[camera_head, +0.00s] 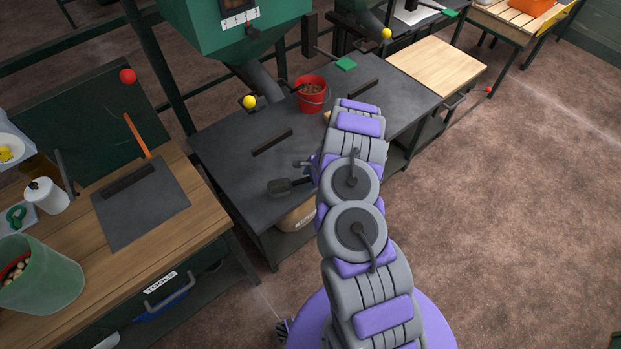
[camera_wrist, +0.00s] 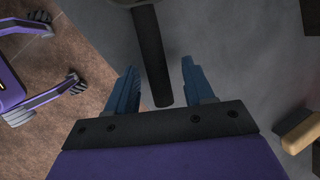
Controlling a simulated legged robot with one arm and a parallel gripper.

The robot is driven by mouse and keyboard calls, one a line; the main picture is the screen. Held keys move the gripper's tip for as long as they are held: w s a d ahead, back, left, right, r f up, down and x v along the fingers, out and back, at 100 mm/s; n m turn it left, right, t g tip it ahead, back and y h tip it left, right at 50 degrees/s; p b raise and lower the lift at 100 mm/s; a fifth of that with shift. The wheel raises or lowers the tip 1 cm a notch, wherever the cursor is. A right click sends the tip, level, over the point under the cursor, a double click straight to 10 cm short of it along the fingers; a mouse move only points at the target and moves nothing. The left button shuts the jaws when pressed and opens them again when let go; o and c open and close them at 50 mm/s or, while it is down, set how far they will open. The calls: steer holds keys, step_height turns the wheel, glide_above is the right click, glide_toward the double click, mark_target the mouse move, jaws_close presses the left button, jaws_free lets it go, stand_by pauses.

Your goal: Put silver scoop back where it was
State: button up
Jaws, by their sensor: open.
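A scoop (camera_head: 280,187) with a dark grey head lies near the front edge of the dark workbench (camera_head: 225,145). It looks dark rather than bright silver in the head view. In the wrist view its black handle (camera_wrist: 149,50) points into the space between my fingers, and part of its grey head shows at the top edge. My gripper (camera_wrist: 160,75) is open, with one blue finger on each side of the handle. I cannot tell whether a finger touches it. In the head view, my arm hides most of the gripper.
A red bucket (camera_head: 311,96) with brown contents stands toward the back of the bench. Dark bars (camera_head: 272,142) lie on the bench top. A green hopper (camera_head: 235,25) hangs above. A wooden table (camera_head: 190,222) with a green tub (camera_head: 45,278) stands left. Open floor lies right.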

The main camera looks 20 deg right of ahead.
steer(key=shift+a+r, duration=0.2)
steer(key=p+v, duration=0.4)
steer(key=v, duration=0.7)
steer(key=s+a+r+n+y, duration=0.1)
steer(key=a+r+n, duration=0.2)
steer(key=a+r, duration=0.35)
steer(key=s+a+r+n+y, duration=0.1)
steer(key=a+r+n, duration=0.25)
steer(key=r, duration=0.65)
steer(key=s+a+r+n+g, duration=0.1)
steer(key=s+a+r+n, duration=0.15)
steer(key=s+r, duration=0.2)
steer(key=s+a+r+n+g, duration=0.1)
steer(key=s+a+r+n, duration=0.1)
steer(key=s+a+r, duration=0.3)
steer(key=s+d+r+n+g+h, duration=0.1)
steer(key=s+r, duration=0.3)
steer(key=s, duration=0.5)
steer(key=s+d+r+n+g+h, duration=0.1)
steer(key=s+r+n, duration=0.3)
steer(key=s, duration=0.6)
steer(key=s+d+r+n+g+h, duration=0.1)
steer(key=s+d+r+n+h, duration=0.1)
steer(key=s, duration=0.8)
step_height(320, 180, up, 3)
steer(key=shift+d+f+n+h, duration=0.15)
steer(key=shift+d+n+h, duration=0.05)
steer(key=shift+n+h, duration=0.35)
